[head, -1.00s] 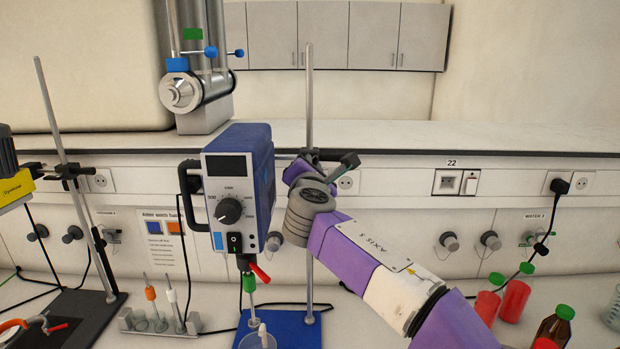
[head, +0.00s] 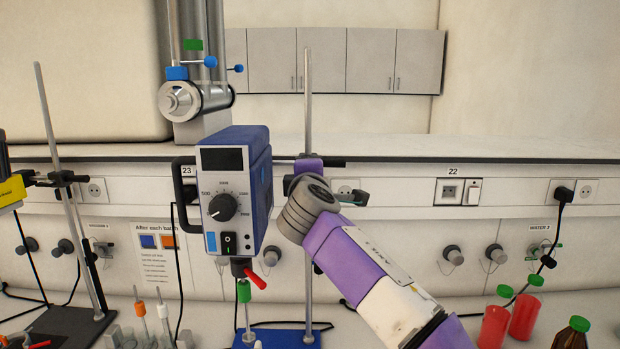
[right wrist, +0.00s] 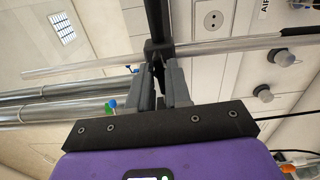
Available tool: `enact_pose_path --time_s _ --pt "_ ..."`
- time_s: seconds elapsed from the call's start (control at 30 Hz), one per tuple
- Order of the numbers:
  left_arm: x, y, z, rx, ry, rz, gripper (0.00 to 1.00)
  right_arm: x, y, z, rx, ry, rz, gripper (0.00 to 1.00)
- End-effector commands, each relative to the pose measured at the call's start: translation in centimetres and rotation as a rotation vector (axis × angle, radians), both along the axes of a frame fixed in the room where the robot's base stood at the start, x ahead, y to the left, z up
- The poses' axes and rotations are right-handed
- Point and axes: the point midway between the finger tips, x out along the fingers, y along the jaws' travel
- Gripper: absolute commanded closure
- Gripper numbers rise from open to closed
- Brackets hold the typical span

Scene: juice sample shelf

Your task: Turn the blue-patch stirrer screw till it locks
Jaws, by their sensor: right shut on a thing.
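The blue stirrer (head: 236,185) hangs on a metal stand rod (head: 308,100) in the head view. It has a light blue patch (head: 211,242) at its lower front corner, a dial and a dark display. My right arm reaches to the rod just right of the stirrer and hides most of the clamp there. In the right wrist view my right gripper (right wrist: 160,78) is shut on the small dark clamp screw, right beside the dark clamp (right wrist: 154,48) on the rod. The screw is mostly hidden between the grey fingers. My left gripper is not in view.
A second stand with a yellow device (head: 11,191) is at the left edge. Red bottles (head: 494,325) and a brown bottle (head: 572,334) with green caps stand at the right. A raised ledge (head: 400,147) runs behind the stirrer.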

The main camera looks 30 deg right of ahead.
Motion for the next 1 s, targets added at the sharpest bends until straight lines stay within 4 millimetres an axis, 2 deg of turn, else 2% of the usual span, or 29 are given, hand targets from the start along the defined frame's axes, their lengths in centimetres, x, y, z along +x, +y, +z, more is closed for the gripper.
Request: enact_pose_path --time_s 0.67,0.7,0.8,0.83,1.0 --pt "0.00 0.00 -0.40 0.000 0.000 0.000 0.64 0.01 0.00 -0.04 0.055 -0.033 0.000 1.00" --pt "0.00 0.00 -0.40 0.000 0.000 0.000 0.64 0.01 0.00 -0.04 0.054 -0.032 0.000 0.79" --pt "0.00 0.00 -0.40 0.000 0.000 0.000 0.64 0.01 0.00 -0.03 0.054 -0.033 0.000 0.64" --pt "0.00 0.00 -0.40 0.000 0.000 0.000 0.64 0.01 0.00 -0.03 0.054 -0.033 0.000 0.60" --pt "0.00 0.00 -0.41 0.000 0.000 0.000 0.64 0.01 -0.01 -0.03 0.053 -0.032 0.000 0.60"
